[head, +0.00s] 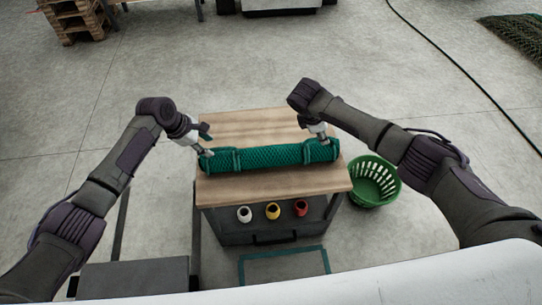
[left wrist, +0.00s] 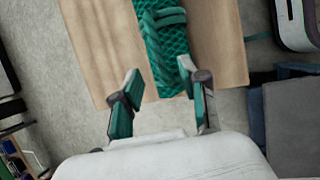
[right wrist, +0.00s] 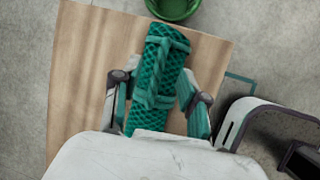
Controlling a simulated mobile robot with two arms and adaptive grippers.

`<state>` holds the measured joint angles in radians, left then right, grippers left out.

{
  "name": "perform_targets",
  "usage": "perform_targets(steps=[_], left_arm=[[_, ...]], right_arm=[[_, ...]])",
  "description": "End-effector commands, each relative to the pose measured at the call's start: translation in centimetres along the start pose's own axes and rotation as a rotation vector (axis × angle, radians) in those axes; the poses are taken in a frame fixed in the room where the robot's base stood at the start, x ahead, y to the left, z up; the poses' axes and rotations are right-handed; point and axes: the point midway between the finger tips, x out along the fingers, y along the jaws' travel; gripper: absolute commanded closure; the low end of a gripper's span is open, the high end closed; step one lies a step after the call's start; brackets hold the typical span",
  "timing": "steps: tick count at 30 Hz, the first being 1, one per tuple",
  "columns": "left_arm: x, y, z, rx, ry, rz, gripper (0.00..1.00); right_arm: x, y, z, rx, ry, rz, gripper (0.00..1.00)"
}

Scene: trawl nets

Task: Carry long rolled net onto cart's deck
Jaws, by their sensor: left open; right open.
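The long rolled net (head: 270,157), green mesh with bands of cord around it, lies across the wooden top of a workbench (head: 250,186). My left gripper (head: 207,145) is open at the net's left end. In the left wrist view the net (left wrist: 165,45) runs up from between the open fingers (left wrist: 160,85). My right gripper (head: 322,141) is open over the net's right part. In the right wrist view its open fingers (right wrist: 155,90) lie either side of the net (right wrist: 160,65). A flat grey platform (head: 135,278) at lower left may be the cart's deck; much of it is cut off.
A green basket (head: 373,182) stands on the floor right of the bench. White, yellow and red spools (head: 273,211) sit in the bench front. A teal rectangle (head: 284,266) marks the floor before it. Pallets (head: 75,18) and a dark net (head: 515,35) lie farther back.

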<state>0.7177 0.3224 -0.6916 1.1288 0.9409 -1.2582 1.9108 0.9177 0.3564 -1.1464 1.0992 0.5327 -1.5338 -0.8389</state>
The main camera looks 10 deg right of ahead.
Motion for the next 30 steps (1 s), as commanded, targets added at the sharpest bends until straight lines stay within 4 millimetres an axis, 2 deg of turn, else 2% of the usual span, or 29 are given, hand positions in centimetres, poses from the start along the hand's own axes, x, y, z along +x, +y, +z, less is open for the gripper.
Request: perform_targets(steps=[3,9,22,23,30], left_arm=[[2.1,0.0,0.1,-0.001,0.0,-0.001,0.57],[4.3,0.1,0.0,-0.001,-0.001,0.0,0.57],[5.0,0.1,0.0,0.0,0.0,0.001,0.57],[5.0,0.1,0.0,0.0,0.0,0.001,0.6],[5.0,0.1,0.0,0.0,0.0,0.001,1.0]], right_arm=[[2.2,-0.1,0.0,0.0,-0.002,-0.003,0.57],[4.3,0.0,-0.1,0.0,0.0,-0.002,0.57],[5.0,0.0,-0.1,-0.001,0.001,0.0,0.57],[5.0,0.0,0.0,-0.001,0.001,0.0,0.6],[5.0,0.0,0.0,0.0,0.001,0.0,1.0]])
